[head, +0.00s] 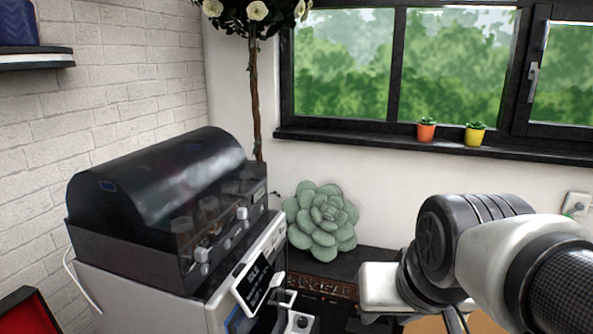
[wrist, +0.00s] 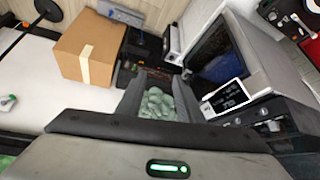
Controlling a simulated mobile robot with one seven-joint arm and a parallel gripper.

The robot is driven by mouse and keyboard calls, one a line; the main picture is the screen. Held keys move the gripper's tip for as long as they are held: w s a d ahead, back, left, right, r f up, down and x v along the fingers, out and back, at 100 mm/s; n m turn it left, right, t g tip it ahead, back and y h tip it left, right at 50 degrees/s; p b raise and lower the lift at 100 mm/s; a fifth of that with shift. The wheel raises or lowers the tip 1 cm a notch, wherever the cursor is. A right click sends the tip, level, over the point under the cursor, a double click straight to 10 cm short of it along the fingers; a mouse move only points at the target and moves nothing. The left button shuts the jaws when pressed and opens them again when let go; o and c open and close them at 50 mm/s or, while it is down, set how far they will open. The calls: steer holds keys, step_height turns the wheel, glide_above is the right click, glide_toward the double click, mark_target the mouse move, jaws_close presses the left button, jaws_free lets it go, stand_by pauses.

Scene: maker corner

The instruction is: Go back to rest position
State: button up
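My arm shows at the lower right of the head view, and its fingers are hidden there. In the wrist view my gripper (wrist: 157,82) has its two grey fingers apart, with a clear gap between them. A pale green succulent-like thing (wrist: 157,104) shows through that gap. I see no held object, though the view does not show how far the green thing is from the fingers. In the head view a large green succulent (head: 321,220) stands against the wall, left of my arm.
A machine with a dark curved lid (head: 165,190) stands at the left; its small screen (head: 259,275) faces front. A cardboard box (wrist: 88,45) sits on a white surface in the wrist view. Two small pots, orange (head: 426,132) and yellow (head: 474,137), stand on the windowsill.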

steer(key=s+p, duration=0.1)
steer(key=s, duration=0.4)
step_height(320, 180, up, 23)
steer(key=p, duration=2.2)
steer(key=shift+w+d+n+g, duration=0.3)
steer(key=shift+w+d, duration=0.05)
steer(key=shift+r, duration=0.1)
